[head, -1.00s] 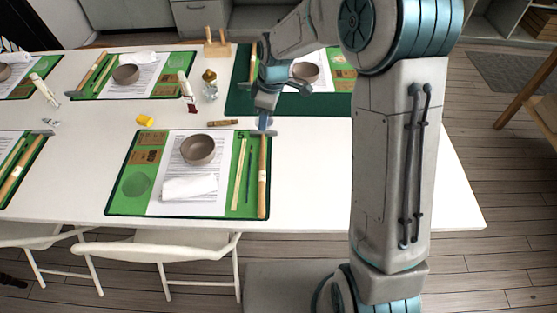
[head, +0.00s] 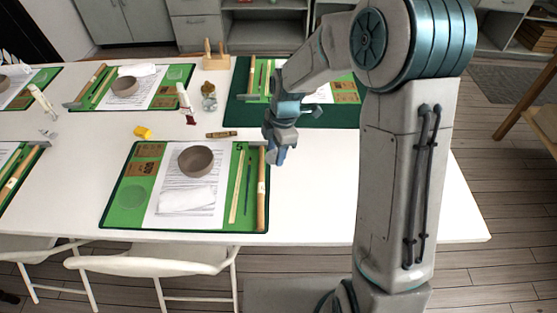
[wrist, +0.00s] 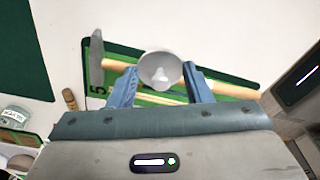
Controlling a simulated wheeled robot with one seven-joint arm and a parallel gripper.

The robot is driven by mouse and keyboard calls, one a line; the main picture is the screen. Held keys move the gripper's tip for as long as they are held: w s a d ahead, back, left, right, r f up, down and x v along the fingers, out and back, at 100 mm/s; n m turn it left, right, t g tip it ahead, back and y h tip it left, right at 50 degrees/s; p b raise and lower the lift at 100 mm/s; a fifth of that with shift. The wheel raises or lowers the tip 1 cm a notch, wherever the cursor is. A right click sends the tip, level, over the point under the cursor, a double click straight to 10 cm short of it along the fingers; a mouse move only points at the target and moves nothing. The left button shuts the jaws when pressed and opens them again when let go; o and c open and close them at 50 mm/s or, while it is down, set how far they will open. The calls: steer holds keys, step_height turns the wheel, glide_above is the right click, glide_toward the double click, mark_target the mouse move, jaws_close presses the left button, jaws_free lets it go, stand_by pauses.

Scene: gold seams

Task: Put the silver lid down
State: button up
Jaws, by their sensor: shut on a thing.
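The silver lid (wrist: 160,70) is a small round grey disc between my two fingertips in the wrist view. My gripper (wrist: 158,83) is shut on it, with a blue finger on each side. In the head view my gripper (head: 279,156) hangs just right of the top right corner of the nearest green mat (head: 128,195). I cannot make out the lid there. In the wrist view a hammer (wrist: 97,62) on the mat lies below and behind the lid. The height of the lid above the table is hard to tell.
The white table (head: 320,200) is bare right of the nearest mat. A bowl (head: 196,161) and a white cloth (head: 187,199) lie on that mat. A glass bottle (head: 209,99), a brown stick (head: 221,134) and a yellow piece (head: 142,132) stand or lie behind it.

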steer(key=shift+s+d+f, duration=0.15)
steer(key=shift+d+f, duration=0.15)
steer(key=shift+f, duration=0.15)
step_height(320, 180, down, 4)
steer(key=shift+r, duration=0.2)
steer(key=o, duration=1)
steer(key=shift+c, duration=0.2)
steer(key=shift+r, duration=0.1)
step_height(320, 180, up, 12)
steer(key=d, duration=0.2)
steer(key=s+d+r+m+t, duration=0.1)
steer(key=s+d+r+m, duration=0.2)
steer(key=s+m, duration=0.6)
steer(key=s+d+r+m+t+h, duration=0.1)
steer(key=s+d+r+m+t, duration=0.1)
steer(key=s+d+m, duration=0.6)
steer(key=shift+s+d+r+m+h+p, duration=0.25)
steer(key=shift+s+r+m, duration=0.6)
steer(key=shift+m, duration=1.75)
